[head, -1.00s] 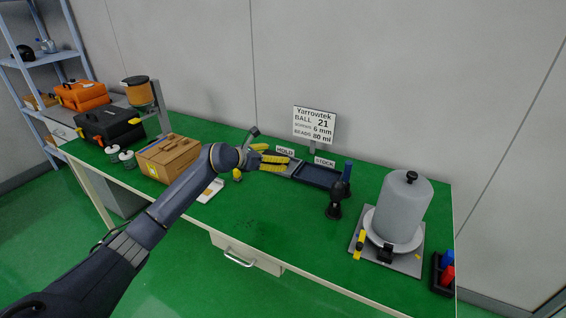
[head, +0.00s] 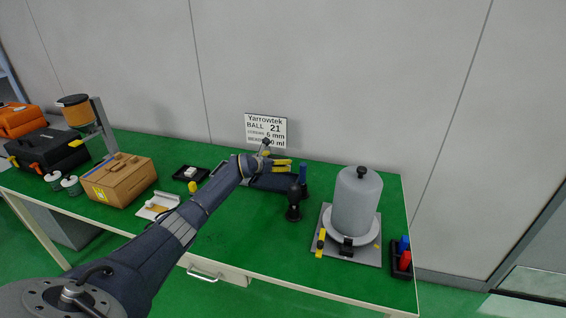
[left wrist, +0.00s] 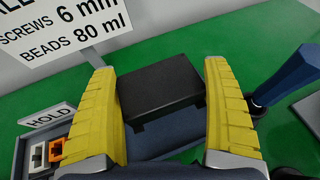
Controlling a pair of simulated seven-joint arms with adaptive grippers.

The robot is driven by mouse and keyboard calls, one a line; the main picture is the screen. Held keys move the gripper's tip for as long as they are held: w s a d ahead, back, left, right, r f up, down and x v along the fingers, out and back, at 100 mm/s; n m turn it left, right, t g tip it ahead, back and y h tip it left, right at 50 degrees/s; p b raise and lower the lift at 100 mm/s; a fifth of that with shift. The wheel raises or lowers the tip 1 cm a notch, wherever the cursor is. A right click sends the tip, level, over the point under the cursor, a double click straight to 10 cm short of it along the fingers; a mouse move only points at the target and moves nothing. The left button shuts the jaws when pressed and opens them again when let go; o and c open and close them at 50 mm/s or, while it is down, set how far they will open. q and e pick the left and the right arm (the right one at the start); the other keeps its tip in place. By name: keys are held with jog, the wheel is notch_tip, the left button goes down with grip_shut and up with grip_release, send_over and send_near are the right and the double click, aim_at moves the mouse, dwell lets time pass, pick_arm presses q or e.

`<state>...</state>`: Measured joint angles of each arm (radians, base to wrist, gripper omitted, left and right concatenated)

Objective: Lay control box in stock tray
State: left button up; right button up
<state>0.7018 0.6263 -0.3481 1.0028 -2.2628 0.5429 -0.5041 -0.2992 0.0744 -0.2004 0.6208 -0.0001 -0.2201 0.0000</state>
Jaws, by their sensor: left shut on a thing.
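My left gripper (head: 283,164) is over the blue stock tray (head: 268,183) in the head view, where the arm hides much of the tray. In the left wrist view its yellow fingers (left wrist: 166,115) are shut on the black control box (left wrist: 160,88), one finger on each side. The stock tray (left wrist: 165,145) shows below the box; I cannot tell whether the box touches it. My right gripper is not in view.
The HOLD tray (left wrist: 38,158), with a white and an orange piece, is left of the stock tray. A dark stand (head: 293,206) and a blue handle (left wrist: 288,75) are close on the right. A grey canister (head: 356,203) stands further right.

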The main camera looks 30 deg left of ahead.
aim_at(277, 181)
pick_arm(q)
jog(key=shift+a+r, duration=0.1)
jog(key=shift+a, duration=0.05)
jog(key=shift+s, duration=0.1)
jog(key=shift+f, duration=3.9)
jog(key=shift+f, duration=0.45)
